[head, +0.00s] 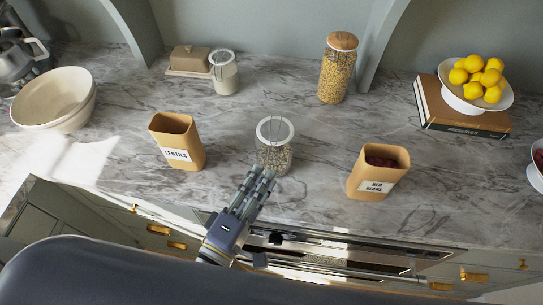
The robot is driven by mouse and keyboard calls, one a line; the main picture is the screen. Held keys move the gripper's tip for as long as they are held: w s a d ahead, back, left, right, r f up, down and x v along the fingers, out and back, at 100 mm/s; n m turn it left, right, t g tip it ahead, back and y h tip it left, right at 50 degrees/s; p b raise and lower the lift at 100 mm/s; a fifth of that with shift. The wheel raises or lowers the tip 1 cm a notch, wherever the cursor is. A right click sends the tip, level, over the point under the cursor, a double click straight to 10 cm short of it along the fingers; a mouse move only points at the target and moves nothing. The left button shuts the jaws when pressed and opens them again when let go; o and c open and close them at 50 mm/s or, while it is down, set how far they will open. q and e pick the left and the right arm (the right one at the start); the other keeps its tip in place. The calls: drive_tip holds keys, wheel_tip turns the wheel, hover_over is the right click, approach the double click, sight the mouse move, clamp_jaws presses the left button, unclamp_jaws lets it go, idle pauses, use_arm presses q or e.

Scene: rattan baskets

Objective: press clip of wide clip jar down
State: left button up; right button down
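The wide clip jar (275,157) stands upright on the marble counter in the middle of the head view. It is clear glass with a pale rim around its round lid and is partly filled with small, greenish-grey contents. Its wire clip is too small to make out clearly. My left gripper (261,173) is at the near, lower-left side of the jar, its fingertips close to the glass. Contact cannot be told. Its fingers lie side by side and nearly parallel; whether they are fully shut is unclear. My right gripper is not in view.
A lentils box (178,153) stands left of the jar and a red beans box (377,185) right of it. Behind are a small jar (224,79), a tall wooden-lidded jar (337,75) and books (455,116) under a lemon bowl. Counter beside the jar is clear.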

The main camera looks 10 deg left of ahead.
sight(272, 163)
use_arm(q)
drive_tip(key=p+x, duration=0.1)
drive_tip(key=x, duration=0.4)
drive_tip(key=shift+w+p, duration=0.15)
drive_tip(key=shift+p, duration=0.2)
